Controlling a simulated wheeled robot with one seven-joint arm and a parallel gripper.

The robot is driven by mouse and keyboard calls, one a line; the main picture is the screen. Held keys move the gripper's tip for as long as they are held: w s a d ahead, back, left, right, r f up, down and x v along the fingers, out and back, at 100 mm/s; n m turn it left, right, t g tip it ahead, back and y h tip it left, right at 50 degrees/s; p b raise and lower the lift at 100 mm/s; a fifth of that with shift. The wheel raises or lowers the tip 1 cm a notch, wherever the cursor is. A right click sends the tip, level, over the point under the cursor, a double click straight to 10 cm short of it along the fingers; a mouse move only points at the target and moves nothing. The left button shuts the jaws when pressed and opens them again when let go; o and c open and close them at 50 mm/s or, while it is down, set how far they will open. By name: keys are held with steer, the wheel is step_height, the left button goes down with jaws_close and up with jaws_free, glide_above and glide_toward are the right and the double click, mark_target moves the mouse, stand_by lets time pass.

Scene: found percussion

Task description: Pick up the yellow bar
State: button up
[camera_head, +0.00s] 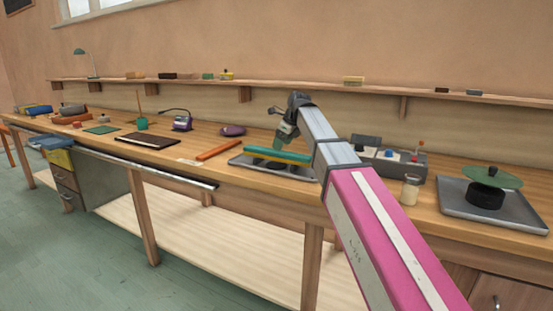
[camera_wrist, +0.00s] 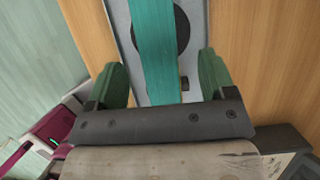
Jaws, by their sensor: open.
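A teal bar (camera_head: 290,157) lies across a grey tray (camera_head: 240,160) on the workbench. My gripper (camera_head: 286,138) is above this bar in the head view. In the wrist view its green fingers (camera_wrist: 162,80) are open, one on each side of the teal bar (camera_wrist: 156,40), with a gap on both sides. A dark round disc (camera_wrist: 183,30) shows on the tray under the bar. I see no clear yellow bar beside my gripper.
An orange bar (camera_head: 218,150) lies left of the tray. A grey control box (camera_head: 375,157) and a small jar (camera_head: 410,190) stand to the right. A second tray (camera_head: 470,211) holds a dark base with a green disc (camera_head: 492,177).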

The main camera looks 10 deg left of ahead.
mark_target(278, 153)
steer(key=shift+x, duration=2.7)
steer(key=shift+s, duration=0.1)
steer(key=shift+c, duration=0.3)
steer(key=c, duration=1)
